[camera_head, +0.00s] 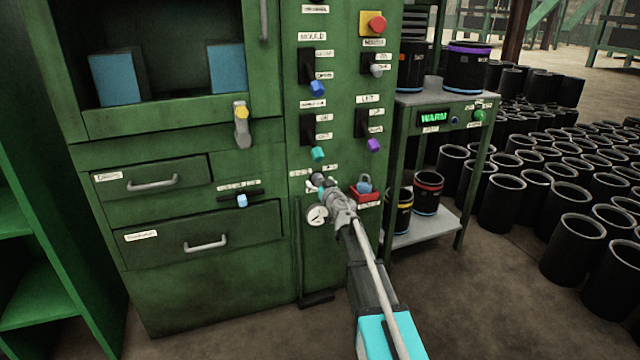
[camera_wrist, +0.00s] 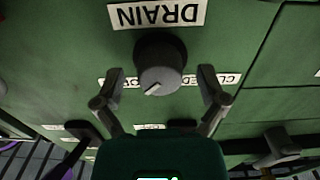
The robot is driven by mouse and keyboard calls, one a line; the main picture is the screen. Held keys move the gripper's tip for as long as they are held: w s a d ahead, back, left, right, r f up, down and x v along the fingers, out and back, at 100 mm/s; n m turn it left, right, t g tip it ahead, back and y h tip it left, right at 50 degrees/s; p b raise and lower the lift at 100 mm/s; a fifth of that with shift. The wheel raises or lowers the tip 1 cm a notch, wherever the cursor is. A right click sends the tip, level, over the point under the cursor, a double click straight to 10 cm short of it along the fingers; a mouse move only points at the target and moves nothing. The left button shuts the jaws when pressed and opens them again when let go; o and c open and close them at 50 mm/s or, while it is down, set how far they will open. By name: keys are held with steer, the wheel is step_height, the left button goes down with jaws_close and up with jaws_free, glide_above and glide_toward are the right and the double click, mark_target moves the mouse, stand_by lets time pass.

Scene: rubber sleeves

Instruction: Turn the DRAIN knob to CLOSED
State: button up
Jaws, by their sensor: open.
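The DRAIN knob (camera_wrist: 161,62) is a dark round knob with a grey face in the wrist view, below the white DRAIN label (camera_wrist: 158,14). A pale pointer line on its face points to the lower left in that picture. My gripper (camera_wrist: 161,78) is open, with one finger to each side of the knob and a gap visible on both sides. In the head view my gripper (camera_head: 319,185) is at the lower green panel and hides most of the knob.
A round gauge (camera_head: 317,215) and a red tray with a padlock (camera_head: 366,190) sit close beside my gripper. Several coloured switches stand above, including a teal one (camera_head: 317,153). A drawer cabinet (camera_head: 200,285) is on the left and a metal cart (camera_head: 441,97) on the right.

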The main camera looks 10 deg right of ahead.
steer(key=c, duration=1.2)
steer(key=shift+o, duration=0.2)
steer(key=shift+n, duration=0.4)
steer(key=n, duration=0.8)
steer(key=shift+n, duration=0.4)
steer(key=n, duration=0.4)
steer(key=shift+n, duration=2.2)
